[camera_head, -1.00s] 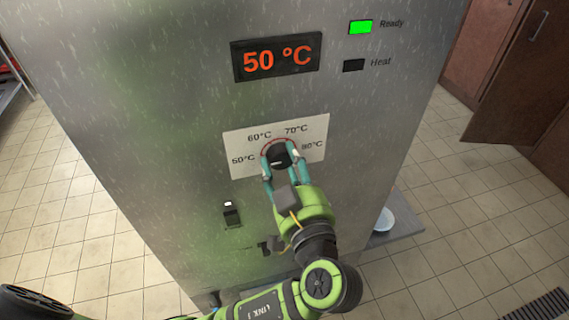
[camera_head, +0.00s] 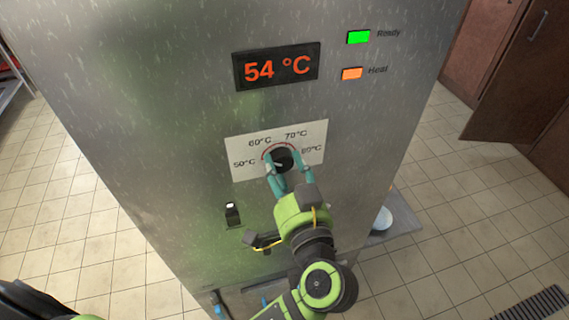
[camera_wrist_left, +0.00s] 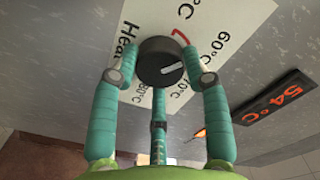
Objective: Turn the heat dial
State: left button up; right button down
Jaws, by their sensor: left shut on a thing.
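The black heat dial (camera_head: 281,158) sits on a white label plate (camera_head: 243,142) on the front of a steel cabinet. The plate reads 50, 60, 70 and 80 °C around the dial. My left gripper (camera_head: 284,168) is shut on the dial, with teal fingers at its sides. In the left wrist view the dial (camera_wrist_left: 158,62) is between the fingers (camera_wrist_left: 160,75), and its white mark points to the right, roughly between the 60 and 70 labels. The display (camera_head: 277,67) reads 54 °C. My right gripper is not in view.
The Ready lamp (camera_head: 358,37) is green and the Heat lamp (camera_head: 352,73) is orange. Tiled floor surrounds the cabinet.

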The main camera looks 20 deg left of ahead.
pick_arm(q)
jog(key=m+p, duration=0.1)
jog(key=m, duration=0.2)
jog(key=shift+r+p, duration=0.1)
jog(key=shift+p, duration=0.2)
jog(key=shift+m, duration=0.7)
jog(key=o, duration=1.2)
jog(key=shift+c, duration=0.2)
